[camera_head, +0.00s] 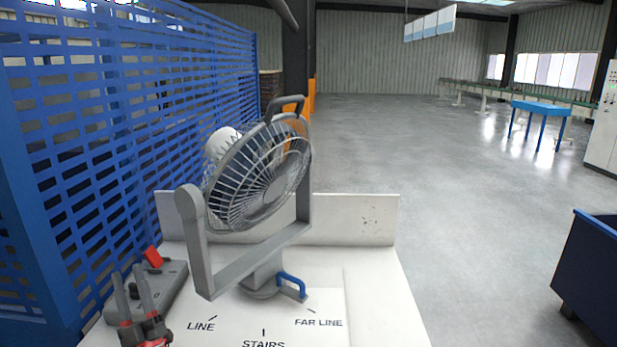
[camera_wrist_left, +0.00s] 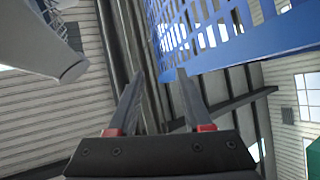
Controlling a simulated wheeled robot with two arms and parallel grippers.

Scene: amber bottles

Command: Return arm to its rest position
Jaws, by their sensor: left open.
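My left gripper (camera_head: 130,272) is at the lower left of the head view, fingers pointing up. It is open, with nothing between its fingers. In the left wrist view its two fingers (camera_wrist_left: 159,78), red at their bases, stand apart and empty. The grey fan (camera_head: 265,175) stands on the white table (camera_head: 385,290), right of the gripper and apart from it. It has a top handle, a U-shaped frame and a blue lever (camera_head: 291,284) at its base. My right gripper is in neither view.
A grey box with a red switch (camera_head: 153,257) sits close behind the left gripper. A blue mesh fence (camera_head: 110,130) runs along the left. A white back panel (camera_head: 360,218) edges the table. A dark blue bin (camera_head: 590,270) stands right; open floor lies between.

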